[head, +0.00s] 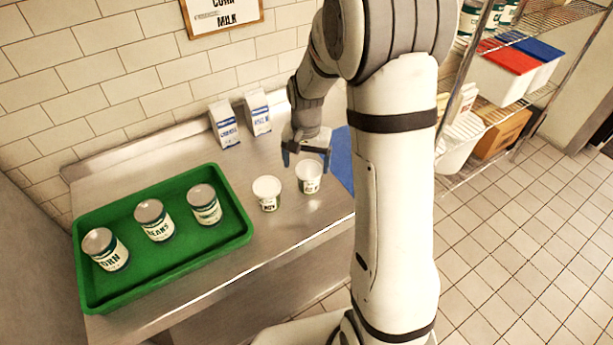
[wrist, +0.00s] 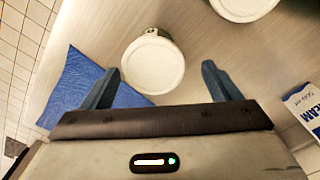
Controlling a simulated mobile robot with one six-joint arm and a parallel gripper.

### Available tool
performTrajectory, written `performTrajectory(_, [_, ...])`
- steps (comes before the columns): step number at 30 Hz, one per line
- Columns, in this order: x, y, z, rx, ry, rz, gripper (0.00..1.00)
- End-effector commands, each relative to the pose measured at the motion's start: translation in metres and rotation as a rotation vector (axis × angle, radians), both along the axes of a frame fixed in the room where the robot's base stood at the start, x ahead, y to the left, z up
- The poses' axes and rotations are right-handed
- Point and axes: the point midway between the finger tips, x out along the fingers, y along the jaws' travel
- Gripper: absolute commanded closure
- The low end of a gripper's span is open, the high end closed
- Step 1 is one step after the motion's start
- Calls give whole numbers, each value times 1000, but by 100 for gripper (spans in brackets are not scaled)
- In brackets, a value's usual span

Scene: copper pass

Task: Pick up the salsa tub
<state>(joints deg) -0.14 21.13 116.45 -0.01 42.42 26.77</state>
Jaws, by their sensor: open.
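Two white tubs with white lids stand upright on the steel counter. The right tub (head: 309,184) is just in front of and below my gripper (head: 306,158); its label is too small to read surely. The left tub (head: 267,203) has dark lettering that seems to end in "OY". I cannot tell by label which is the salsa tub. In the wrist view my gripper (wrist: 162,80) is open and empty, with one tub lid (wrist: 153,64) ahead between the fingers, closer to the left finger. The other tub (wrist: 243,5) is cut off at the top edge.
A green tray (head: 165,268) with three cans stands at left on the counter (head: 262,240). Two cartons (head: 224,126) (head: 257,112) stand by the wall behind. A blue mat (head: 343,152) lies right of the tubs. A wire shelf with bins (head: 503,75) stands at right.

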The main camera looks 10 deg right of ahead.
Motion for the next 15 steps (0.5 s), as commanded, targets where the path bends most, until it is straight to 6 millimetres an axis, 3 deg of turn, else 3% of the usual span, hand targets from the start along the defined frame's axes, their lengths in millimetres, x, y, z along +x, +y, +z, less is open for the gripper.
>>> performTrajectory(9, [-6,-6,-44,0,3,1,17])
performTrajectory(15, [-5,-5,-52,0,0,2,17])
